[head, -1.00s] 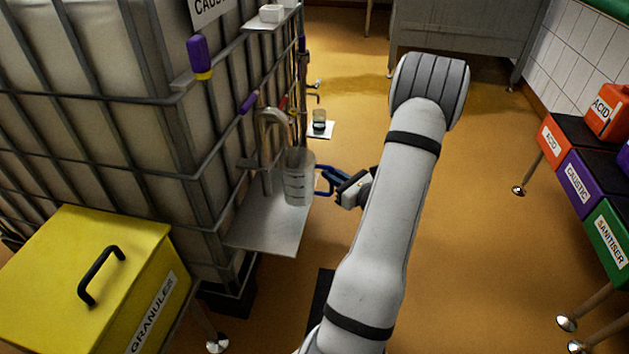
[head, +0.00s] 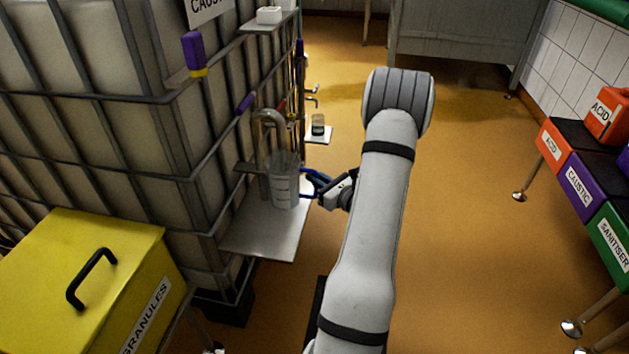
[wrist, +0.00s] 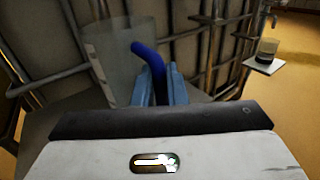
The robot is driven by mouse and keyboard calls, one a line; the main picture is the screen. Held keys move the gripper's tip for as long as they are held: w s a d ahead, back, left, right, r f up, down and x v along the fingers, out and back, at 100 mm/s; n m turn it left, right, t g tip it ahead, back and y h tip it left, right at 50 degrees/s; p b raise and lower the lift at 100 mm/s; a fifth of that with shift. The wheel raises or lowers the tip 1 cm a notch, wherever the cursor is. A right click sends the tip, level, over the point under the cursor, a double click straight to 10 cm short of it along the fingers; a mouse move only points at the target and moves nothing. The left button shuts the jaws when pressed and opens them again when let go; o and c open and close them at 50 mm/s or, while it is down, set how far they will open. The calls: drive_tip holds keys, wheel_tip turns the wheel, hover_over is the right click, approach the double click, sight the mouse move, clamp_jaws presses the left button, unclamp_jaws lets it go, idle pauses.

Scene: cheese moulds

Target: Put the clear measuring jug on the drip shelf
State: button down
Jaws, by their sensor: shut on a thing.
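The clear measuring jug (head: 285,184) has dark graduation marks and a blue handle. My gripper (head: 312,182) is shut on the jug's handle, to the right of the jug. In the wrist view the blue handle (wrist: 150,62) stands between my blue fingers (wrist: 160,88), and the clear jug body (wrist: 112,68) is at the left. The grey drip shelf (head: 262,236) juts from the caged tank's side. The jug appears upright over its inner part, in front of the curved tap pipe. I cannot tell whether its base touches the shelf.
The caged tank (head: 110,120) stands close on the left, with a curved pipe (head: 264,120) beside the jug. A smaller shelf with a little beaker (head: 318,125) is beyond. A yellow granules bin (head: 75,275) is at front left.

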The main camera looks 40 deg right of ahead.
drive_tip(key=c, duration=1.5)
unclamp_jaws()
drive_tip(key=shift+o, duration=0.2)
